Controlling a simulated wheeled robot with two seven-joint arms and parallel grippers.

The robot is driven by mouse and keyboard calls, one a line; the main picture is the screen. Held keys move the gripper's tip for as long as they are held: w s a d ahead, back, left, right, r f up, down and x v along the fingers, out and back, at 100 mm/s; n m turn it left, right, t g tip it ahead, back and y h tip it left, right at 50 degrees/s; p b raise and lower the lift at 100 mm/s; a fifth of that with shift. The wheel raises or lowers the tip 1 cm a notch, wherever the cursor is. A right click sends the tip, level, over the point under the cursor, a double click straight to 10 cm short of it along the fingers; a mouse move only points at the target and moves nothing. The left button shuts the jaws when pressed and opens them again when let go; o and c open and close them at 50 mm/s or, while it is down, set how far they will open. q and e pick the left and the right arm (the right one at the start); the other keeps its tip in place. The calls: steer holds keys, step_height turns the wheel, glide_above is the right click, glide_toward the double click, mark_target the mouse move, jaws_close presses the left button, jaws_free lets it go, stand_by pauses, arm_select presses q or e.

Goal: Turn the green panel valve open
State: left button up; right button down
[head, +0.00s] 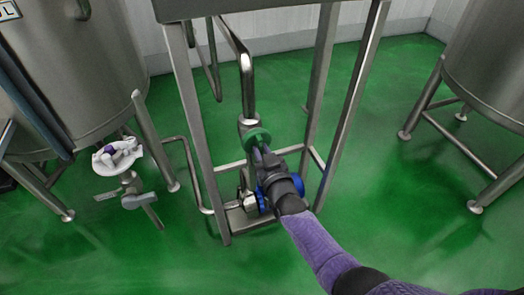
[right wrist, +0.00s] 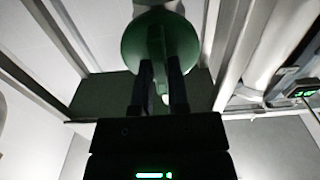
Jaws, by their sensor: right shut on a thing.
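The green panel valve (head: 256,138) is a round green handle on a steel pipe, in the middle of the head view. In the right wrist view the green valve (right wrist: 188,42) fills the upper middle, with a raised bar across its face. My right gripper (head: 264,155) reaches it from the lower right. In the right wrist view the fingers of my right gripper (right wrist: 158,75) stand on both sides of the bar and are shut on it. The fingertips are partly hidden in the head view. My left gripper is not in view.
A steel frame (head: 194,130) stands around the valve and pipe. Blue parts (head: 298,185) sit low behind my right gripper. A steel tank (head: 80,70) stands at left, with a white fitting (head: 104,163) before it. Another tank (head: 492,60) stands at right. Green floor is free between.

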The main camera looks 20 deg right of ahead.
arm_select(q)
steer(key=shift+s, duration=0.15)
arm_select(e)
steer(key=shift+f, duration=0.1)
steer(key=c, duration=0.7)
jaws_free()
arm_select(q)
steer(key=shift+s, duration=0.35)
arm_select(e)
steer(key=shift+o, duration=0.4)
arm_select(q)
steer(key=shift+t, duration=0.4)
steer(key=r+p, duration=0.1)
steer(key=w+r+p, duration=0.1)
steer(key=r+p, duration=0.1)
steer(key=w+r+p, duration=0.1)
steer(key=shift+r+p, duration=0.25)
steer(key=shift+p, duration=0.1)
arm_select(e)
steer(key=s, duration=1)
steer(key=shift+d, duration=0.15)
